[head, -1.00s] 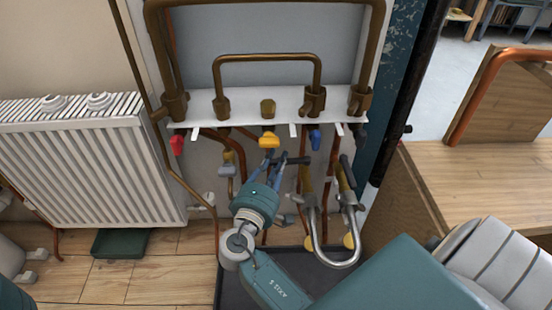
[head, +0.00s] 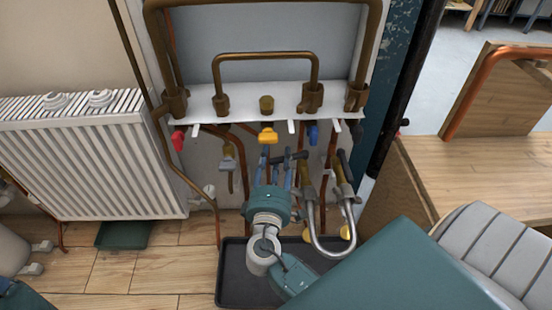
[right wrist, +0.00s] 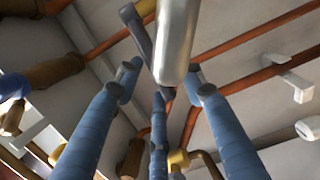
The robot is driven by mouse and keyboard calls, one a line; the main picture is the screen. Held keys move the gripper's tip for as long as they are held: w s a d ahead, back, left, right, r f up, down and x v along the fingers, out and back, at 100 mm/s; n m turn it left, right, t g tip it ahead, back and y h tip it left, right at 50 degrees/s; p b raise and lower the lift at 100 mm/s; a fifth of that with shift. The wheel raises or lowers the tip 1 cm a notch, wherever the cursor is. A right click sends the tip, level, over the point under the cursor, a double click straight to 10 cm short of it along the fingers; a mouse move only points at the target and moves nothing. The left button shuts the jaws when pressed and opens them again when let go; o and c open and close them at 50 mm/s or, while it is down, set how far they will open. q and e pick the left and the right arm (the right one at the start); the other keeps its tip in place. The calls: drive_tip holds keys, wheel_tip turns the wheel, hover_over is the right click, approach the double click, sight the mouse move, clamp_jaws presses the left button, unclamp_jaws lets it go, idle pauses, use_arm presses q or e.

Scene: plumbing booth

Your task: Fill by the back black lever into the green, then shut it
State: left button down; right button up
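A black lever (head: 292,156) points sideways at the left end of the U-shaped silver hose (head: 330,254). A second black lever (head: 345,165) stands steeply tilted at the hose's right end. My right gripper (head: 276,154) is at the left lever, its fingers pointing up around the lever's free end. In the right wrist view its blue fingers (right wrist: 165,82) are spread, with a dark lever (right wrist: 140,35) and the silver hose (right wrist: 178,40) beyond them. I cannot tell whether they touch the lever. I cannot make out a gauge or green zone. My left gripper is out of view.
Red (head: 178,139), yellow (head: 268,135) and blue (head: 313,133) handles hang under the white shelf (head: 240,101). A grey handle (head: 228,163) is left of my gripper. Copper pipes run close behind. A black tray (head: 235,275) lies below; a radiator (head: 85,155) stands left.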

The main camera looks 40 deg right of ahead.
drive_tip(key=v, duration=1.2)
